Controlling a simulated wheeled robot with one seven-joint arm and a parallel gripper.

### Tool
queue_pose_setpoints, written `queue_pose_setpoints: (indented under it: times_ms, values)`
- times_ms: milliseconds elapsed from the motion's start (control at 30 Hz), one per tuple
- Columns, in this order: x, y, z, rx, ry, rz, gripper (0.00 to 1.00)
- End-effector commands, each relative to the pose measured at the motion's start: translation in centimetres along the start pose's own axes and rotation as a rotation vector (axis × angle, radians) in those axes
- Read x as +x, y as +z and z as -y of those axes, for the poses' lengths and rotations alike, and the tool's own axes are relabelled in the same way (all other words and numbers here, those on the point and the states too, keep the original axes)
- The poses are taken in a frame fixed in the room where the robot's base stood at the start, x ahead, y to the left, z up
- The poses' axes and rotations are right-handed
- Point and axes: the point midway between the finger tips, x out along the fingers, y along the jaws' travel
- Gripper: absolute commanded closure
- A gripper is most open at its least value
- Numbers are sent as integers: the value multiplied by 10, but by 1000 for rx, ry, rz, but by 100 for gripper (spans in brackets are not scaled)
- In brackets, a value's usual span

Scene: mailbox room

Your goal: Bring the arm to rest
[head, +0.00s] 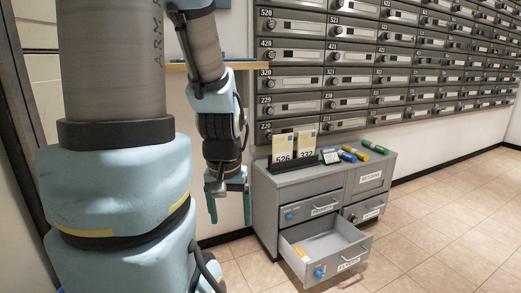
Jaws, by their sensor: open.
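My gripper (228,207) hangs from my arm left of the grey cabinet, its two teal fingers pointing down and apart. It is open, with nothing seen between the fingers. It appears clear of the cabinet in the picture, but the exact gap cannot be told. My arm bends downward in front of the wall and a wooden shelf edge (258,66).
The grey cabinet (270,212) has its lower left drawer (343,268) pulled out, with a small orange-yellow item inside. Mailboxes (345,78) line the wall. Tiled floor (440,225) is free at right.

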Motion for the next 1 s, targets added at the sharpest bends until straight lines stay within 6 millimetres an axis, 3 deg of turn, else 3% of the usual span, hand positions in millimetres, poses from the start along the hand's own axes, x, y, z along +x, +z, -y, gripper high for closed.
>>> queue_pose_setpoints:
  times_ms: [33,333,1000]
  values:
    - [-20,-4,-1,4,0,1,19]
    - [-85,-14,-1,7,0,2,19]
    - [-293,-44,-2,8,0,2,19]
